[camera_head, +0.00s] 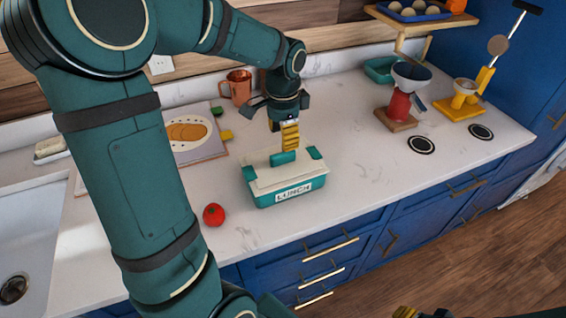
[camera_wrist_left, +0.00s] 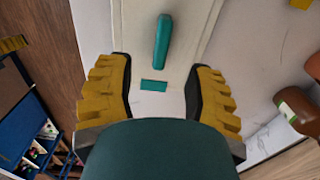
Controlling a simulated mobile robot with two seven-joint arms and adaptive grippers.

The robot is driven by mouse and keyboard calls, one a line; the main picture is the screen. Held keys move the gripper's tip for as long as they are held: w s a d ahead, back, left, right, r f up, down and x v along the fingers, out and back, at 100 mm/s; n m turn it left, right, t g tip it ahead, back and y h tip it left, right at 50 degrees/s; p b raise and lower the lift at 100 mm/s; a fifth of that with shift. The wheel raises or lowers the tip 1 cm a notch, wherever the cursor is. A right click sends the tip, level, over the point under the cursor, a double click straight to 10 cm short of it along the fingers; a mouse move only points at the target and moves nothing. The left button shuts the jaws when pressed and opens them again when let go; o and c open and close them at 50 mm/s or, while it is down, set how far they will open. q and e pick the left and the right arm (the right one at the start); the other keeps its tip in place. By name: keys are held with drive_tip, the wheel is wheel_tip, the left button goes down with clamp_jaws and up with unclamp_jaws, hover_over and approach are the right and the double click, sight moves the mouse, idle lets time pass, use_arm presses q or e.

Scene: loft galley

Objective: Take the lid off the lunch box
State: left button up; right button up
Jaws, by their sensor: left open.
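The teal lunch box (camera_head: 262,199) stands on the white counter, its LUNCH label facing the front edge. Its cream lid (camera_head: 263,181) lies on top, with a teal handle (camera_head: 283,158) in the middle and a teal clip (camera_head: 314,153). My left gripper (camera_head: 290,138) points down just above the lid, close to the handle. In the left wrist view its yellow fingers (camera_wrist_left: 162,95) are spread and empty. The lid (camera_wrist_left: 190,62) and its handle (camera_wrist_left: 163,40) lie between and ahead of them. Part of my right gripper (camera_head: 405,312) shows at the bottom edge; its fingertips are mostly cut off.
A red tomato (camera_head: 213,214) sits left of the box. A copper mug (camera_head: 239,87) and a picture board (camera_head: 195,138) are behind. A red-based scale (camera_head: 397,108) and a yellow stand (camera_head: 462,104) stand at right. The counter right of the box is clear.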

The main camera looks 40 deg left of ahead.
sight(283, 154)
use_arm(q)
wheel_tip(283, 154, down, 9)
drive_tip(key=shift+a+r+b, duration=0.1)
drive_tip(key=shift+r+b, duration=0.1)
drive_tip(key=shift+b, duration=0.55)
clamp_jaws()
